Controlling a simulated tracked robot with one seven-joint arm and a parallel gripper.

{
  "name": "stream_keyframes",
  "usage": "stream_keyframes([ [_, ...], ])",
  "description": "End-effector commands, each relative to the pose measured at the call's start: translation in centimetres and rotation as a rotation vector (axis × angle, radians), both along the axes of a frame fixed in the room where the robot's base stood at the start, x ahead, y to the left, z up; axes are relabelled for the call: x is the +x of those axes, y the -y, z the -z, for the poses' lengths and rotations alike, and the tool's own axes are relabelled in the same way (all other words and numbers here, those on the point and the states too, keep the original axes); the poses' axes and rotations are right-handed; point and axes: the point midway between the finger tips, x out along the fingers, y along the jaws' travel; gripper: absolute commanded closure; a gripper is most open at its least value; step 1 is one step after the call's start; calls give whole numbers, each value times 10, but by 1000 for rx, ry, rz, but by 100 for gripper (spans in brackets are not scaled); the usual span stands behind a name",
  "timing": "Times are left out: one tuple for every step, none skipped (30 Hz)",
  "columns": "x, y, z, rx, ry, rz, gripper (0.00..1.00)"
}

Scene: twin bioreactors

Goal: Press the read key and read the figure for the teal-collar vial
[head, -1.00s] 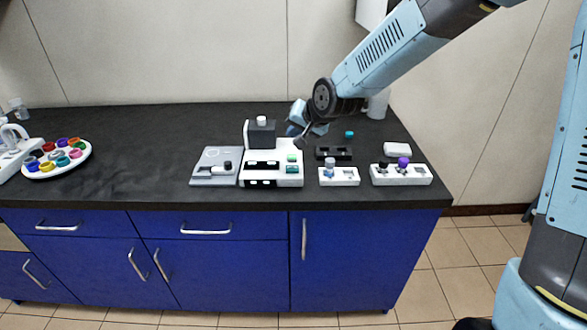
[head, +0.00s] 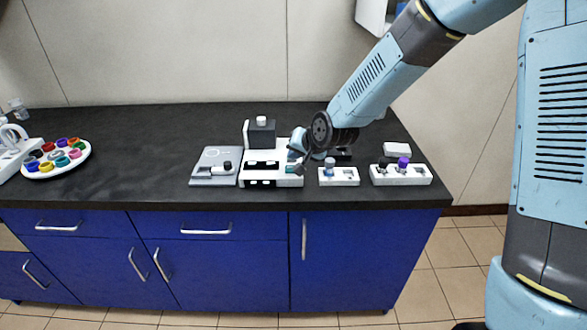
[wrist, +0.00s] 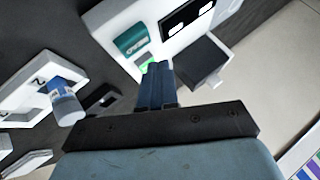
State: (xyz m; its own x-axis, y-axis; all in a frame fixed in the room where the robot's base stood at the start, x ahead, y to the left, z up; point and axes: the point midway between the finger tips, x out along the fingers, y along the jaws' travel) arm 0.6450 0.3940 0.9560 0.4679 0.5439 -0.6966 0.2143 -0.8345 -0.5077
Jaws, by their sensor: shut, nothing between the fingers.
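The white reader (head: 272,182) stands on the dark bench in the head view. The wrist view shows its teal display (wrist: 131,37) with small pale marks too small to read. A green key (wrist: 146,62) shows beside the display, partly covered by my fingers. My gripper (wrist: 156,68) is shut and empty, its tips at the key; I cannot tell whether they touch it. In the head view my gripper (head: 301,168) is at the reader's right end, hiding the key. A vial with a bluish collar (wrist: 65,102) stands in a white rack (wrist: 30,85). I see no clearly teal collar now.
Right of the reader are the small white rack (head: 346,182) and a longer white rack (head: 402,180) with dark and purple caps. A grey pad (head: 213,167) lies left. A round tray (head: 35,171) of coloured caps is far left. The bench between is clear.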

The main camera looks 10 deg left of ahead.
Motion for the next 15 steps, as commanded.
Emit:
stream_keyframes([
  [0,0,5,-1,-1,1,100],
  [0,0,7,-1,-2,0,100],
  [0,0,9,-1,-2,0,100],
  [-1,0,10,-1,-2,0,100],
  [-1,0,12,-1,-2,0,100],
  [-1,0,12,-1,-1,1,100],
  [-1,0,13,-1,-1,1,100],
  [-1,0,13,-1,-1,0,100],
  [0,0,14,-1,0,1,100],
  [0,0,14,0,0,0,100],
  [0,0,14,-1,0,1,100],
  [0,0,14,-1,0,1,100],
  [0,0,14,-1,0,1,100],
  [0,0,14,-1,0,1,100],
  [0,0,14,-1,0,1,100],
])
